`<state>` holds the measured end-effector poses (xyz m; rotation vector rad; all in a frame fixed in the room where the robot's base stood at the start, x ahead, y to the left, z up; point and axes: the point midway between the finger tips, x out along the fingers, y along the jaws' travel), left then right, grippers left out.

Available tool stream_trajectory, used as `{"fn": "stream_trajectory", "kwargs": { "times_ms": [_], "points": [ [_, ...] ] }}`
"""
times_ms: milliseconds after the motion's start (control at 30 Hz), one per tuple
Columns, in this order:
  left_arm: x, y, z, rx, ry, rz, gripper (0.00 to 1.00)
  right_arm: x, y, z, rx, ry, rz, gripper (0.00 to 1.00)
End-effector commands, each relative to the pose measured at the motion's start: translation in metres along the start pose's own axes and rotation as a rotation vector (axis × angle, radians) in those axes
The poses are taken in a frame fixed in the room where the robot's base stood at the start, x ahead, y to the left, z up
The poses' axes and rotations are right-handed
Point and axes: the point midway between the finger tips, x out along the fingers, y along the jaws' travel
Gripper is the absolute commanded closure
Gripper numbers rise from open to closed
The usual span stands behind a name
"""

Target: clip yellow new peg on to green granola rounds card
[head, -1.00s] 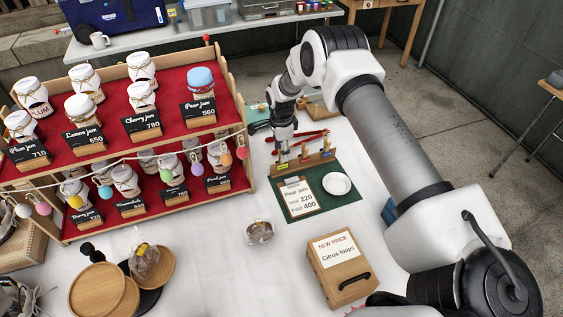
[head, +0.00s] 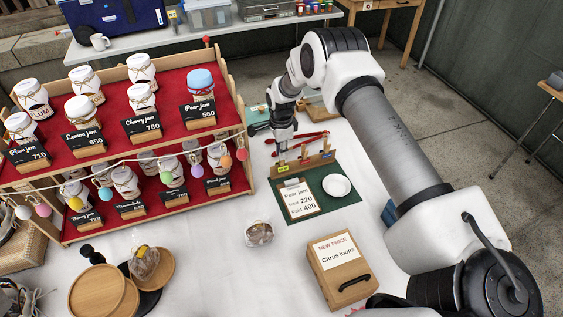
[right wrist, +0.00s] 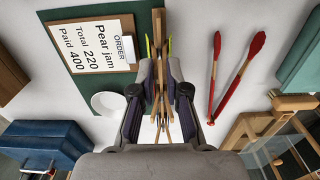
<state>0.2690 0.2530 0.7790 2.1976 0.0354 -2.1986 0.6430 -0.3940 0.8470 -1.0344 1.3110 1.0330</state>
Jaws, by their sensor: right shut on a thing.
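My right gripper (head: 283,150) is over the left end of a small wooden peg rack (head: 306,162) behind the green mat. In the right wrist view the gripper (right wrist: 160,110) is shut on a slim wooden peg (right wrist: 160,75) standing between its fingers. Yellow edges show beside the peg in that view, and a yellow patch (head: 283,169) shows on the rack below the gripper. Whether the held peg is the yellow one, and whether it is clear of the rack, I cannot tell. I cannot make out a green granola rounds card. My left gripper is not in view.
The green mat (head: 325,209) holds a pear jam order clipboard (head: 298,200) and a white dish (head: 337,185). Red tongs (head: 303,138) lie behind. A Citrus loops box (head: 342,267), a clear packet (head: 259,233) and a red tiered jam shelf (head: 110,165) stand nearby. White cloth is free at front centre.

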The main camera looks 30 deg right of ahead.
Motion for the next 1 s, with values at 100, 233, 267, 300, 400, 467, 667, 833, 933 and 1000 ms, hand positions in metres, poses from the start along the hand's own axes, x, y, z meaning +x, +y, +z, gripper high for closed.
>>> {"fn": "stream_trajectory", "kwargs": {
  "times_ms": [100, 233, 267, 300, 400, 467, 667, 833, 933, 1000],
  "points": [
    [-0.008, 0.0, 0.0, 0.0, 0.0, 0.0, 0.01, -0.009, 0.0, 0.0, 0.0, 0.0, -0.001, 1.0],
    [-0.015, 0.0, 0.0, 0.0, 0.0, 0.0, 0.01, -0.019, 0.0, 0.0, 0.0, 0.0, -0.001, 1.0],
    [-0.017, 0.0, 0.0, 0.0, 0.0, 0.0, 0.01, -0.022, 0.0, 0.0, 0.0, 0.0, -0.001, 1.0],
    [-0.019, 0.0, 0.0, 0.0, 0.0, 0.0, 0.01, -0.025, 0.0, 0.0, 0.0, 0.0, -0.001, 1.0],
    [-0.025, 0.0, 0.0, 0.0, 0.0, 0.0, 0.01, -0.032, 0.0, 0.0, 0.0, 0.0, 0.0, 1.0],
    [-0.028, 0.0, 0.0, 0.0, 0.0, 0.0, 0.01, -0.036, 0.0, 0.0, 0.0, 0.0, 0.0, 1.0],
    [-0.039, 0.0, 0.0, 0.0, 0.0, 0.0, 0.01, -0.05, 0.0, 0.0, 0.0, 0.0, 0.0, 1.0],
    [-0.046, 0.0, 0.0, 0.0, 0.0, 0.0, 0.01, -0.06, 0.0, 0.0, 0.0, 0.0, 0.001, 1.0],
    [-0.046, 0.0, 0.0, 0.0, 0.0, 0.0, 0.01, -0.06, 0.0, 0.0, 0.0, 0.0, 0.001, 1.0],
    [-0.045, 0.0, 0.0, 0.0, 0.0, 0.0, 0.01, -0.059, 0.0, 0.0, 0.0, 0.0, 0.0, 1.0]
  ]
}}
